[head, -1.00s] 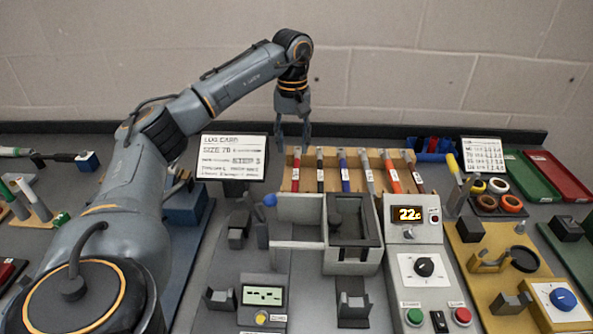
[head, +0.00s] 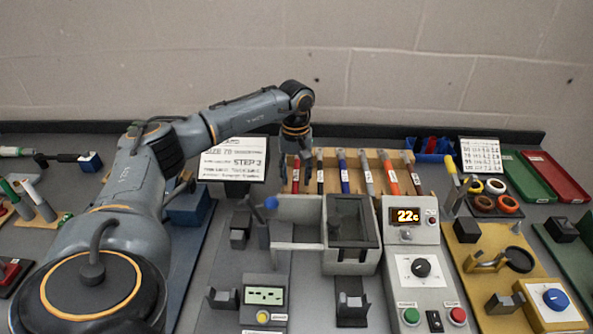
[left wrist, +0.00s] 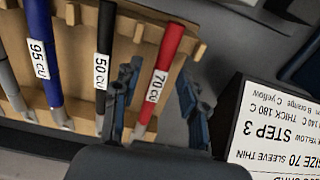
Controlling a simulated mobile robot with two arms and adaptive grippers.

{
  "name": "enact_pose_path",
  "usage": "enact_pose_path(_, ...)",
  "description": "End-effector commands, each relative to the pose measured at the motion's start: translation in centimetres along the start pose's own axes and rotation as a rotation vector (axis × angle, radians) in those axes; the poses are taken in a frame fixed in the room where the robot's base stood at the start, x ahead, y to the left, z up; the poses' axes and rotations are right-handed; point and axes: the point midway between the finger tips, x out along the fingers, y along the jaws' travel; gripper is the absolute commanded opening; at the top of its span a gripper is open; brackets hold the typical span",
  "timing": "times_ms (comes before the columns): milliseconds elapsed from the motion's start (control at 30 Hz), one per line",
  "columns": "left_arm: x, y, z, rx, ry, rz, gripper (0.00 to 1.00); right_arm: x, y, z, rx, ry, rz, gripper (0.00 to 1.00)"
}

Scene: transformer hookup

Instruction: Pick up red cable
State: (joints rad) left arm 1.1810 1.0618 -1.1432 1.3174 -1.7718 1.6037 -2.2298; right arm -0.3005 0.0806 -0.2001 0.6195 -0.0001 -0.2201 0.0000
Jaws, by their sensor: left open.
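The red cable (left wrist: 168,50), labelled "70 CU", lies in a wooden rack (left wrist: 75,45) at its end nearest the step card. In the head view the red cable (head: 296,178) is the leftmost in the row. My left gripper (left wrist: 158,85) is open, with one finger on each side of the red cable; I cannot tell whether either touches it. In the head view the left gripper (head: 295,157) is down at the rack, its fingers partly hidden. My right gripper is not in view.
A black cable (left wrist: 104,50) marked 50 lies close beside one finger, then a blue one (left wrist: 42,45) marked 95. The step card (left wrist: 275,125) stands near the other finger. A grey fixture (head: 350,235) stands in front of the rack.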

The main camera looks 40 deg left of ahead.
Motion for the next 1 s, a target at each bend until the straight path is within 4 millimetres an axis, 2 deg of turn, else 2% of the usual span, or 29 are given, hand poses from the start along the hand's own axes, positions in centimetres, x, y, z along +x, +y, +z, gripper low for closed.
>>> enact_pose_path(33,0.0,0.0,0.0,0.0,0.0,0.0,0.39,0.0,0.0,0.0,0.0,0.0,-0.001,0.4)
enact_pose_path(200,0.0,0.0,0.0,0.0,0.0,0.0,0.04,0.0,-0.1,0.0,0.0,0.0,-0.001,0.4)
enact_pose_path(233,0.0,0.0,0.0,0.0,0.0,0.0,0.0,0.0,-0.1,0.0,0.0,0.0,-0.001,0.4)
enact_pose_path(667,-0.6,0.0,-0.1,-0.001,0.002,0.002,0.0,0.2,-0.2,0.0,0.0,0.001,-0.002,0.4)
enact_pose_path(767,-1.9,0.1,-0.1,-0.001,0.004,0.004,0.0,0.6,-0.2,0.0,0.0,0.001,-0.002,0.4)
enact_pose_path(1000,-6.8,0.1,-0.1,-0.001,0.004,0.004,0.0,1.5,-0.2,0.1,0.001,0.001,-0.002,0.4)
